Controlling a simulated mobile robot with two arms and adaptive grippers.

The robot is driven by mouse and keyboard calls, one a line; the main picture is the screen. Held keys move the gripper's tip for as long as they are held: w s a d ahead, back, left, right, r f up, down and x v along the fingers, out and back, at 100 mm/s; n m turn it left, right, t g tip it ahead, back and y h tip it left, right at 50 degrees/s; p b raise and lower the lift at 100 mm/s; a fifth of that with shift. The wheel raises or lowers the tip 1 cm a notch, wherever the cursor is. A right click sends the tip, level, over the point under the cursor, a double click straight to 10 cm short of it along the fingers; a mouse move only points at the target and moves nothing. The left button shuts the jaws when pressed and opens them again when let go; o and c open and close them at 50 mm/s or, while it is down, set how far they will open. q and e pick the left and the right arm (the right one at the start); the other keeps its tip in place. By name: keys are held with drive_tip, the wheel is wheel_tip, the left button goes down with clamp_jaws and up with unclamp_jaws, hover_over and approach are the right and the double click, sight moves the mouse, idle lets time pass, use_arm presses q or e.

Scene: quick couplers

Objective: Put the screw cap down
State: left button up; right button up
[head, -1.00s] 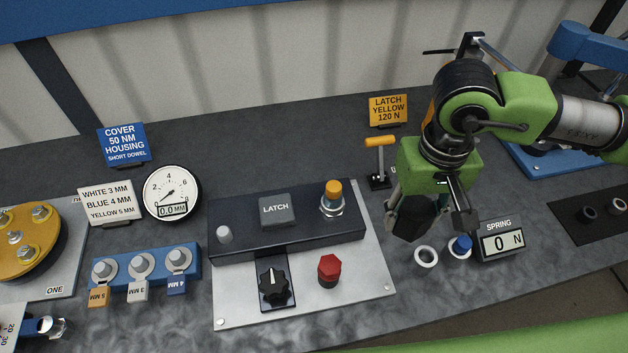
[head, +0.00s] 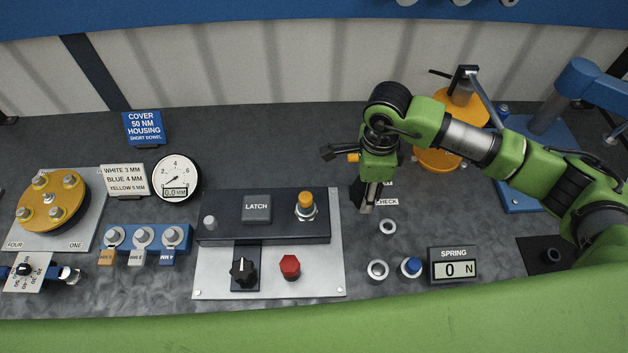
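My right gripper (head: 368,208) points down over the grey bench, right of the panel with the latch box (head: 257,208). Its fingers show close together, nearly side-on. I cannot tell whether they are open or shut, and no screw cap is clearly visible between them. A white ring (head: 387,227) lies on the bench just right of and below the fingertips. Another ring (head: 377,270) and a ring with a blue cap (head: 411,266) are nearer the front. I cannot tell which part is the screw cap. My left gripper is not in view.
The spring readout (head: 454,266) stands right of the rings and shows 0 N. A dark plate (head: 534,246) with a round black part lies farther right, partly behind my arm. The panel's red knob (head: 290,266) and yellow-topped post (head: 305,205) stand to the left.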

drive_tip(key=b, duration=0.7)
hover_over(387, 189)
drive_tip(key=a, duration=0.1)
drive_tip(key=f, duration=0.6)
drive_tip(key=s+f, duration=0.1)
drive_tip(key=f, duration=0.2)
drive_tip(key=shift+w+d+f+b, duration=0.15)
drive_tip(key=shift+w+d+b, duration=0.05)
drive_tip(key=shift+w+b, duration=0.1)
drive_tip(key=shift+w+d+f, duration=0.1)
drive_tip(key=shift+d+f, duration=0.05)
drive_tip(key=shift+f, duration=0.1)
wheel_tip(387, 189, down, 3)
drive_tip(key=shift+w+d+f+b, duration=0.1)
drive_tip(key=shift+d+f+b, duration=0.05)
drive_tip(key=shift+b, duration=0.9)
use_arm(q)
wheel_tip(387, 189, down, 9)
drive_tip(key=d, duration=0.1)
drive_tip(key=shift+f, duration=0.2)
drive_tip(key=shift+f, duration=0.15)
use_arm(e)
drive_tip(key=shift+f, duration=0.1)
